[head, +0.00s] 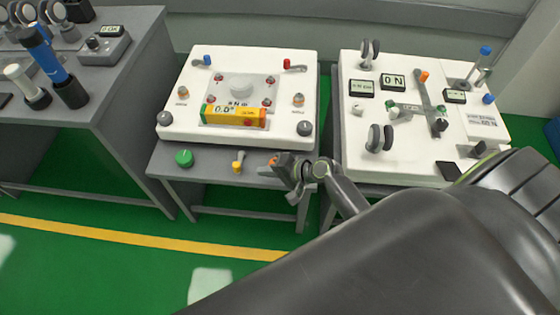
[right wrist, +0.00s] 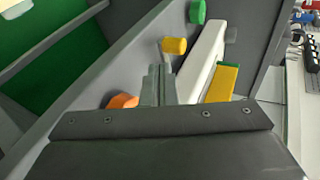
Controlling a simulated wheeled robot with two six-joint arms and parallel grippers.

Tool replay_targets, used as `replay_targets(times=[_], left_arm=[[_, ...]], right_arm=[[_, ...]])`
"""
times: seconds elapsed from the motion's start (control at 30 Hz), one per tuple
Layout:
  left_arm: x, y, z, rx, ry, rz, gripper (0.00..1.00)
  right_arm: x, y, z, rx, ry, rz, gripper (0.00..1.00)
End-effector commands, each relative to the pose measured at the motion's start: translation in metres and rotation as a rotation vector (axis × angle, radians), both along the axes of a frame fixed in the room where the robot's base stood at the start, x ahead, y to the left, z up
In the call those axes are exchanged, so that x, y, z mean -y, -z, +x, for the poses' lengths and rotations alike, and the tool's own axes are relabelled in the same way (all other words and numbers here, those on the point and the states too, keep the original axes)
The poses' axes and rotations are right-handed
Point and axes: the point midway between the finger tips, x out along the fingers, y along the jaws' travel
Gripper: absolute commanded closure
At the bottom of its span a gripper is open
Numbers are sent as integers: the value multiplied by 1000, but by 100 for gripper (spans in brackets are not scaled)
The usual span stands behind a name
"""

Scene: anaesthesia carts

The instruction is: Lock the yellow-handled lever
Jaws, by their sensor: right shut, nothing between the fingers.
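The yellow-handled lever (head: 238,162) is on the front edge of the middle grey table, its yellow grip standing up. It also shows in the right wrist view (right wrist: 174,46), just beyond my fingertips. My right gripper (head: 265,171) is shut and empty, to the right of the lever. In the right wrist view my closed fingers (right wrist: 158,72) point toward the lever, with a small gap apparent; contact cannot be confirmed. My left gripper is not in view.
A green knob (head: 184,158) is left of the lever, and an orange knob (right wrist: 123,100) is close beside my right gripper. Another white panel (head: 350,135) is to the right. Green floor lies in front.

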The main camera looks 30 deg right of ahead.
Motion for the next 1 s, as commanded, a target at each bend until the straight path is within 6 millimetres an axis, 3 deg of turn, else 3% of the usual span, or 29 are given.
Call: replay_targets(times=[0.07, 0.33, 1.0], left_arm=[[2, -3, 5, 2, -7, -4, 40], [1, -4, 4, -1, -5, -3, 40], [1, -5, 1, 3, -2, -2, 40]], right_arm=[[-10, 9, 12, 0, 0, 3, 100], [-32, 9, 37, 0, 1, 0, 100], [-38, 8, 41, -1, 14, -1, 100]])
